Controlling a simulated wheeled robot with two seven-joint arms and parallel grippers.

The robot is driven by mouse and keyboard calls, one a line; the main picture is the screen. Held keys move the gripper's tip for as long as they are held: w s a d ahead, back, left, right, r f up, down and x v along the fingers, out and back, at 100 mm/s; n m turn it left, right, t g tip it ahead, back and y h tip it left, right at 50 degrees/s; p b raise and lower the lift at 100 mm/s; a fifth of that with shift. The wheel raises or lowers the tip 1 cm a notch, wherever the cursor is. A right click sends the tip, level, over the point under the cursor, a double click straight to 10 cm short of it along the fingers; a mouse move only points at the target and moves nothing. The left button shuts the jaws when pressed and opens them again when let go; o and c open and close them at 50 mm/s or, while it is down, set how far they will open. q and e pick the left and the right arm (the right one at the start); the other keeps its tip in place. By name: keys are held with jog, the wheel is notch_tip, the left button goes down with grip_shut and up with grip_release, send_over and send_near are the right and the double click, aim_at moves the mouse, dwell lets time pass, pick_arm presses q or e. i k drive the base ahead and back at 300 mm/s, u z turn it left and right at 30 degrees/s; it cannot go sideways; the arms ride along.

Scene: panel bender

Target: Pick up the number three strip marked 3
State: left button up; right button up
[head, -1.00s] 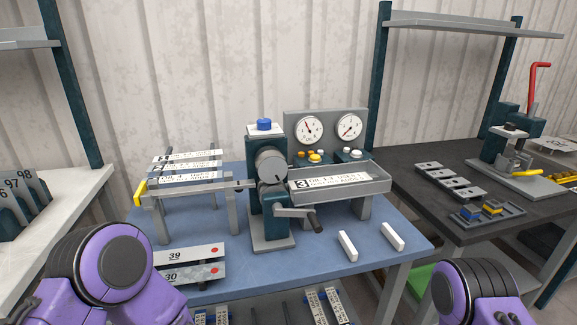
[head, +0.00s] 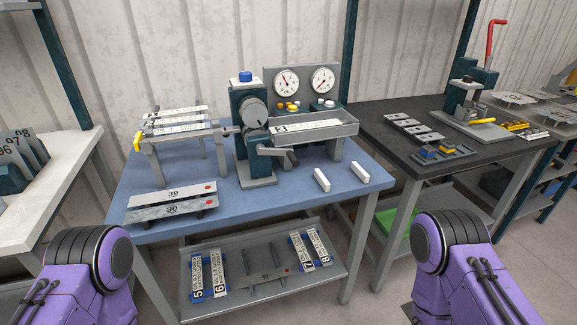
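A pale labelled strip (head: 308,127) lies in the long grey tray (head: 345,130) on the right side of the bending machine (head: 250,130). The dark square mark at its left end is too small to read surely now; it looked like a 3 a second ago. Several similar strips (head: 178,125) lie across the grey stand (head: 150,150) left of the machine, and their marks are not clearly legible. Only purple links of my arms show at the lower left and lower right. Neither gripper is in view.
Two plates marked 39 (head: 172,193) and 30 (head: 172,209) lie at the blue table's (head: 240,203) front left. Two white blocks (head: 322,180) lie front right. A crank (head: 280,155) juts forward. A lower shelf (head: 285,285) holds strips marked 5 to 8. A dark bench (head: 375,124) stands right.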

aim_at(287, 128)
jog(key=k, duration=0.1)
jog(key=z, duration=1.45)
jog(key=i, duration=0.9)
jog(key=u, duration=1.9)
